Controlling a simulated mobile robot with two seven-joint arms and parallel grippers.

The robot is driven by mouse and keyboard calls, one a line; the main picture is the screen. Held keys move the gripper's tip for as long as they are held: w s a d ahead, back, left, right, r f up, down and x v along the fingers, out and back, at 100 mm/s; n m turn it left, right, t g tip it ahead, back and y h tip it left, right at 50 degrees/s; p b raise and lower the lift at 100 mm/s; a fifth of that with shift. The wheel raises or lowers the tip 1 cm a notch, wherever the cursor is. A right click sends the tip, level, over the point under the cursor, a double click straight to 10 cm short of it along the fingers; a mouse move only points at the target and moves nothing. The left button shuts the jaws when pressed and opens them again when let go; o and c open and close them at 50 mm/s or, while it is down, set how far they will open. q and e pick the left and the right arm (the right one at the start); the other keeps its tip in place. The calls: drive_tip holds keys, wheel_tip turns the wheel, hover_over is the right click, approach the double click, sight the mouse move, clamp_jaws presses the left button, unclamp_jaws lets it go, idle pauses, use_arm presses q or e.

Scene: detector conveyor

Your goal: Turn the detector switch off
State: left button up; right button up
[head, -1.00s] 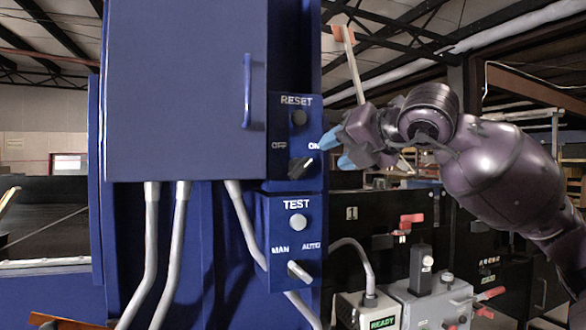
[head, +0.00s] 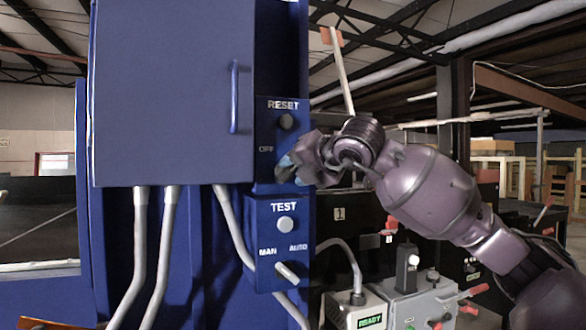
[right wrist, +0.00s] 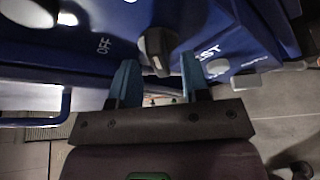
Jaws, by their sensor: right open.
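The detector switch is a black rotary knob (right wrist: 158,46) on the blue panel, between an OFF label and an ON side. In the head view my right gripper (head: 287,170) covers the knob; only the OFF label shows beside it. In the right wrist view the blue fingers of my right gripper (right wrist: 158,66) are open, one on each side of the knob, with gaps visible between fingers and knob. I cannot tell whether the tips reach past its front face. Its present pointing direction is unclear. My left gripper is not in view.
Above the switch is the RESET button (head: 286,121). Below is a TEST box with a pale button (head: 286,224) and a MAN/AUTO lever (head: 287,271). A cabinet door handle (head: 234,97) sticks out at upper left. A grey device (head: 425,300) with red levers stands at lower right.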

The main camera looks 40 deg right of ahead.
drive_tip(key=shift+w+f, duration=0.2)
drive_tip(key=shift+w, duration=0.5)
drive_tip(key=shift+c, duration=0.3)
clamp_jaws()
drive_tip(key=shift+n, duration=0.3)
drive_tip(key=n+g+h, duration=0.1)
drive_tip(key=n, duration=0.1)
drive_tip(key=shift+a+n+h+b, duration=0.15)
drive_tip(key=shift+n+h+b, duration=0.15)
drive_tip(key=shift+h, duration=0.1)
drive_tip(key=n+h, duration=0.2)
drive_tip(key=n, duration=0.1)
drive_tip(key=shift+a+r+g, duration=0.1)
drive_tip(key=shift+a+g, duration=0.05)
drive_tip(key=shift+g, duration=0.25)
drive_tip(key=n+h, duration=0.2)
drive_tip(key=n, duration=0.1)
drive_tip(key=shift+w+a, duration=0.1)
drive_tip(key=shift+a+n+h+b, duration=0.1)
drive_tip(key=shift+n+h+b, duration=0.35)
drive_tip(key=shift+n+h, duration=0.95)
drive_tip(key=shift+n, duration=0.3)
